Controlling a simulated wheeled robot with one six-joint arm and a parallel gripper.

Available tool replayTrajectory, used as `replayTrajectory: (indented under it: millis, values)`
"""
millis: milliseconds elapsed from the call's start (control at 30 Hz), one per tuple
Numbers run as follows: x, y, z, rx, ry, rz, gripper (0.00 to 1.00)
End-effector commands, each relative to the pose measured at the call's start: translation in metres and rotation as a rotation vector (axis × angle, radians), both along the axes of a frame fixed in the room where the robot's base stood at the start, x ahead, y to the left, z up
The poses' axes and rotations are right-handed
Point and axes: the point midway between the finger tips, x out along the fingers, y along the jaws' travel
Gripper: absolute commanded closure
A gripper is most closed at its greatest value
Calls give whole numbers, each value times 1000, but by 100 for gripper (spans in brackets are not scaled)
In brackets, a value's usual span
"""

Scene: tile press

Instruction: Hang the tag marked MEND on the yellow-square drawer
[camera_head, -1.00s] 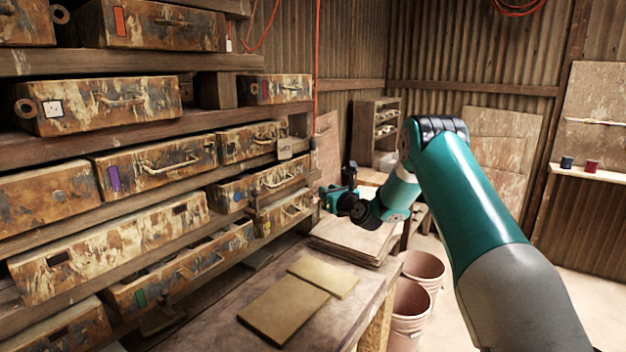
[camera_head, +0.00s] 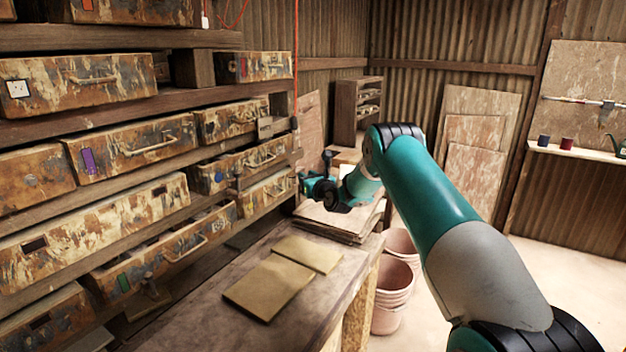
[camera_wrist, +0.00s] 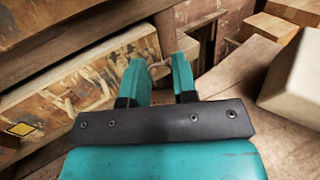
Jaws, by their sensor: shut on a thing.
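The yellow-square drawer (camera_wrist: 75,105) fills the left of the wrist view. Its yellow square (camera_wrist: 21,129) is near the left edge. In the head view my gripper (camera_head: 308,182) is small, at the right end of the drawer rack. I cannot pick out the yellow square there.
A workbench (camera_head: 325,315) with flat tan boards (camera_head: 270,287) lies below the drawers. A pale block (camera_wrist: 292,85) is at the right of the wrist view. A small plate (camera_head: 271,127) is on the rack near its right end.

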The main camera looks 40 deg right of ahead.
Motion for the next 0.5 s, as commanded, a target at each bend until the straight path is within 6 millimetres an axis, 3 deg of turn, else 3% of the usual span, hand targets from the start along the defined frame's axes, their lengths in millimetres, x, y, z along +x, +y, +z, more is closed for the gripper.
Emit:
replayTrajectory:
  millis: [500]
  values:
    - [31, 13, -3, -1, -1, 1, 100]
